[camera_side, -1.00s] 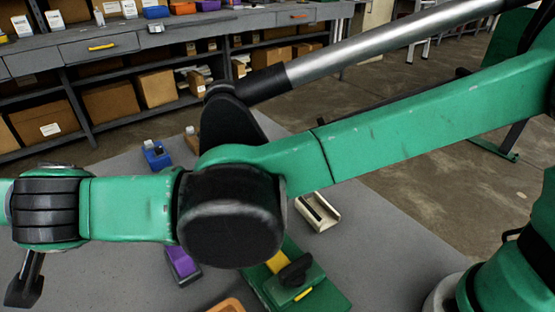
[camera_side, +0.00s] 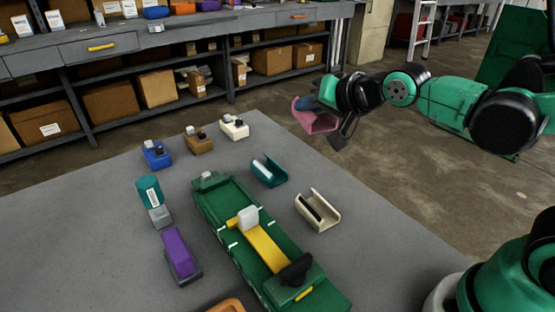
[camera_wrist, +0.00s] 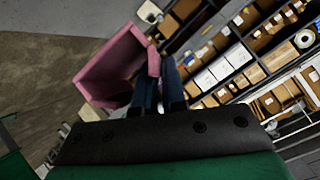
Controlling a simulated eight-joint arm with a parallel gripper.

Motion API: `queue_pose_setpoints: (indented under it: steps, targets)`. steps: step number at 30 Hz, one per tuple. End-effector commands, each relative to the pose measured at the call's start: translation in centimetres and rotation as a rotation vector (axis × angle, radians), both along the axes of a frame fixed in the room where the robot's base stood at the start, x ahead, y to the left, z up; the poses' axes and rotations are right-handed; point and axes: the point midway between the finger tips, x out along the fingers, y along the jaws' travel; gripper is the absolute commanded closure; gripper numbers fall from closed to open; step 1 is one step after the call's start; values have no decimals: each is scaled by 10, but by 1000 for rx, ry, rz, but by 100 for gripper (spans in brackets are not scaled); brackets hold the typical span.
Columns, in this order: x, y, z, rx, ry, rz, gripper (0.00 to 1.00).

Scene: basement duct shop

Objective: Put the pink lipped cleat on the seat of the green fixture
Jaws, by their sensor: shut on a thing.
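The pink lipped cleat (camera_side: 312,118) is held in my gripper (camera_side: 325,97), up in the air beyond the far right side of the table. The cleat is tilted, and its channel shape also shows in the wrist view (camera_wrist: 112,68). My gripper's dark blue fingers (camera_wrist: 158,88) are shut on one wall of it. The green fixture (camera_side: 215,200) lies on the grey table, with a yellow strip, a pale block and a black knob on it. The cleat is well apart from the fixture. I cannot tell exactly where the seat is.
A teal channel piece (camera_side: 268,171) and a cream one (camera_side: 317,210) lie right of the fixture. Blue, brown and white blocks (camera_side: 234,127) line the back. An orange tray edge (camera_side: 228,306) shows at front.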

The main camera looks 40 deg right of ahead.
Motion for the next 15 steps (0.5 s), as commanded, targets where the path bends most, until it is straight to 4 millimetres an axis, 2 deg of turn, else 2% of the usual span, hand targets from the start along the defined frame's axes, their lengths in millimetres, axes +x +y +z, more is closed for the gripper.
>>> queue_pose_setpoints:
  steps: [1, 4, 15]
  targets:
    - [-6, -10, -3, 0, 0, -19, 100]
    - [-12, -20, -6, 1, 0, -35, 100]
    - [-14, -23, -7, -2, 1, -39, 100]
